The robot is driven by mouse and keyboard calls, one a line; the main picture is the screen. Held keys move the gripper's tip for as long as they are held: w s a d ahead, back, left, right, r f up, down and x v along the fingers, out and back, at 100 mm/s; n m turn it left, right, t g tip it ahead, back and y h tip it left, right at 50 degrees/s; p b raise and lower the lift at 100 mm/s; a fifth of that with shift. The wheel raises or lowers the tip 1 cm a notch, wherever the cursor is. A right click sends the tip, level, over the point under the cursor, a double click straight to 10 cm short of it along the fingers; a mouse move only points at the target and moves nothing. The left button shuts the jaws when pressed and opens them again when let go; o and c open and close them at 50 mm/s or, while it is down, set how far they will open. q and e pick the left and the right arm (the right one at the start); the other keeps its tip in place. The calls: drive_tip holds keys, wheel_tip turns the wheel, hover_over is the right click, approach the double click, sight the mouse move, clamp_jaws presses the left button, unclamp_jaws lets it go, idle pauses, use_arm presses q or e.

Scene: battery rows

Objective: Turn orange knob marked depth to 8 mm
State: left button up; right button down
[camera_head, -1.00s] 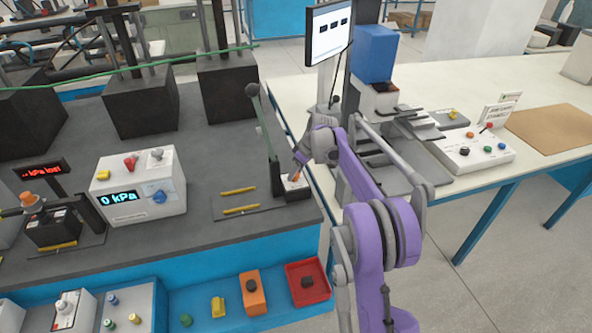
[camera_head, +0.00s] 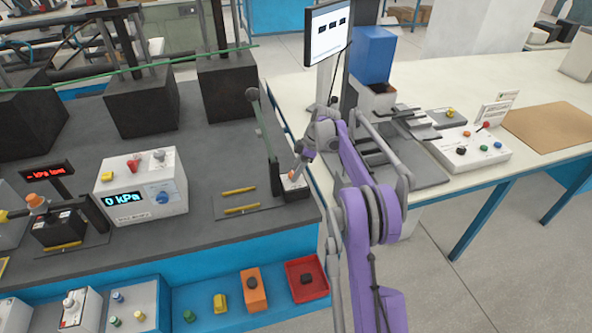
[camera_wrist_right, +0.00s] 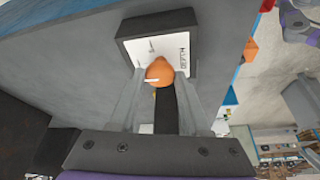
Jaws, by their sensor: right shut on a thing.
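The orange knob (camera_wrist_right: 159,71) sits on a white panel (camera_wrist_right: 150,47) of a small dark box, with a pale line across it in the right wrist view. My right gripper (camera_wrist_right: 158,80) is shut on the knob, one finger on each side. In the head view, my right gripper (camera_head: 299,168) reaches down to the same dark box (camera_head: 293,189) near the bench's right edge; the knob is mostly hidden there. My left gripper is not in view.
A dark upright lever (camera_head: 264,135) stands just left of the box. Yellow bars (camera_head: 240,191) lie on the bench. A white pressure box (camera_head: 140,187) reads 0 kPa. A red tray (camera_head: 319,287) is at the front. A pale table (camera_head: 545,155) stands to the right.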

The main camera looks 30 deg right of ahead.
idle(0.4)
drive_tip(key=shift+c, duration=1.9)
unclamp_jaws()
drive_tip(key=v, duration=1.1)
drive_tip(key=shift+p, duration=0.35)
drive_tip(key=shift+w, duration=0.1)
